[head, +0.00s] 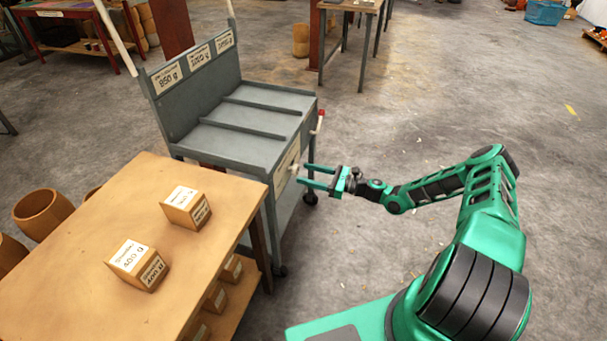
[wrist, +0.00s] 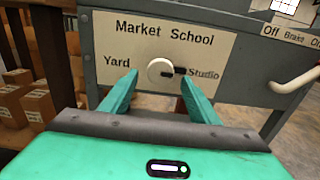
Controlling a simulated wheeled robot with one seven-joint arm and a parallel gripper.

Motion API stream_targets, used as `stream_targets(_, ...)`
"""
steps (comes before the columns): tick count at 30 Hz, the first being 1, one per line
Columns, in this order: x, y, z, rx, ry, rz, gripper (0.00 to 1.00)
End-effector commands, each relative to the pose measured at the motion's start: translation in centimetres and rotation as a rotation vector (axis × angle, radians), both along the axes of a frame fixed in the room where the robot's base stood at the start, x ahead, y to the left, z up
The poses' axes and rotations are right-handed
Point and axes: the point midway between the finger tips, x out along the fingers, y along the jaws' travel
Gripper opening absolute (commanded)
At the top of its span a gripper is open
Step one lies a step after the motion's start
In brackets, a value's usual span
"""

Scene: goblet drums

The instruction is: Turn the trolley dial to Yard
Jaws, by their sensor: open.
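The grey trolley (head: 230,148) stands ahead of me, with a cream dial plate on its near end. In the wrist view the plate (wrist: 150,30) reads Market, School, Yard and Studio. The round white dial (wrist: 160,71) sits low in the middle of the plate. Its dark pointer (wrist: 180,71) points right, toward Studio; Yard is on the left. My gripper (wrist: 160,85) is open, with one green finger on each side of the dial. In the head view my gripper (head: 307,175) is by the trolley's end. I cannot tell whether the fingers touch the dial or plate.
A wooden table (head: 130,235) with labelled blocks (head: 137,265) stands at the near left, close to the trolley. A pale brake lever (wrist: 297,76) beside an "Off Brake On" label is right of the plate. The floor to the right is clear.

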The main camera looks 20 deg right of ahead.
Motion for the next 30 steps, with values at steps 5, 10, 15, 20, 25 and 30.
stream_targets(5,1.0,1.5,0.0,0.000,0.000,0.000,0.56)
stream_targets(10,1.4,1.9,0.0,-0.001,-0.001,0.000,0.56)
stream_targets(15,1.4,1.9,0.0,-0.001,-0.001,0.000,0.56)
stream_targets(20,1.4,1.9,0.0,-0.001,-0.001,0.000,0.29)
stream_targets(25,1.4,1.4,0.0,-0.001,-0.002,0.000,0.15)
stream_targets(30,1.4,1.8,0.0,-0.011,-0.013,-0.001,0.14)
